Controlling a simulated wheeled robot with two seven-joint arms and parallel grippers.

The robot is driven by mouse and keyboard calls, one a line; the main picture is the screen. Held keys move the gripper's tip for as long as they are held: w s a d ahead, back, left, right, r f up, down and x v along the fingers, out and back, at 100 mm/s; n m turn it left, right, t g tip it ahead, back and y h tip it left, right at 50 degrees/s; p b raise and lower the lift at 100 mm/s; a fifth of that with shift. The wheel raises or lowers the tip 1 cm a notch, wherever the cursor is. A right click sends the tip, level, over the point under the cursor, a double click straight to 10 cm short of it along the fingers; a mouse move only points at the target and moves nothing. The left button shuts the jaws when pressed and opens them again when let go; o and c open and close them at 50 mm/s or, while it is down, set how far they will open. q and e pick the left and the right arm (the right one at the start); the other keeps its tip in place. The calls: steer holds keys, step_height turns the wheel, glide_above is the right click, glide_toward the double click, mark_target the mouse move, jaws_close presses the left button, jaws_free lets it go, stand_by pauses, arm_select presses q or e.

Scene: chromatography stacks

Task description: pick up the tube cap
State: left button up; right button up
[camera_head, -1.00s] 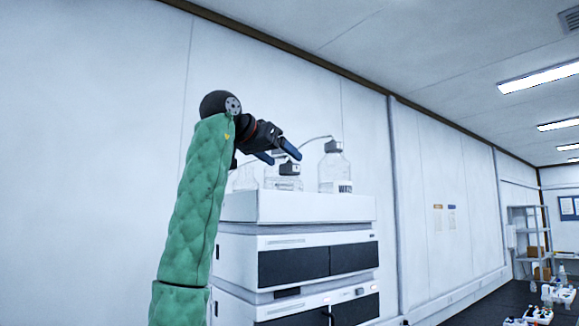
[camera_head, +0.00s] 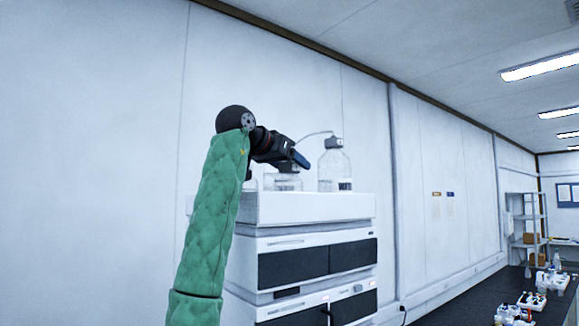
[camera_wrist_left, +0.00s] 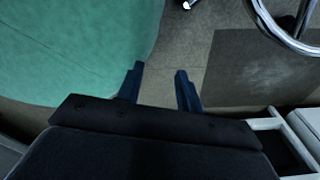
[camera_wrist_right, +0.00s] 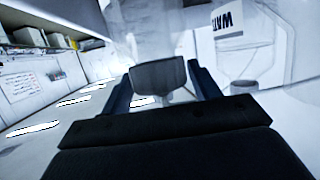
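In the head view, a dark tube cap (camera_head: 288,168) sits on a low clear bottle (camera_head: 284,183) on the white instrument stack; the gripper partly overlaps it. The same cap (camera_wrist_right: 160,73) fills most of the gap between my right fingers in the right wrist view, with the clear bottle above it in that upside-down picture. My right gripper (camera_wrist_right: 162,80) is open with one finger on each side of the cap; I cannot tell whether they touch it. My left gripper (camera_wrist_left: 160,78) is open and empty over the floor.
A taller capped bottle (camera_head: 335,168) with a label stands just right of the low bottle, a thin tube running left from its cap. The white stack (camera_head: 310,208) bears both bottles. A dark bench (camera_head: 470,308) with small items lies at lower right.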

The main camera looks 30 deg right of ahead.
steer(key=c, duration=0.7)
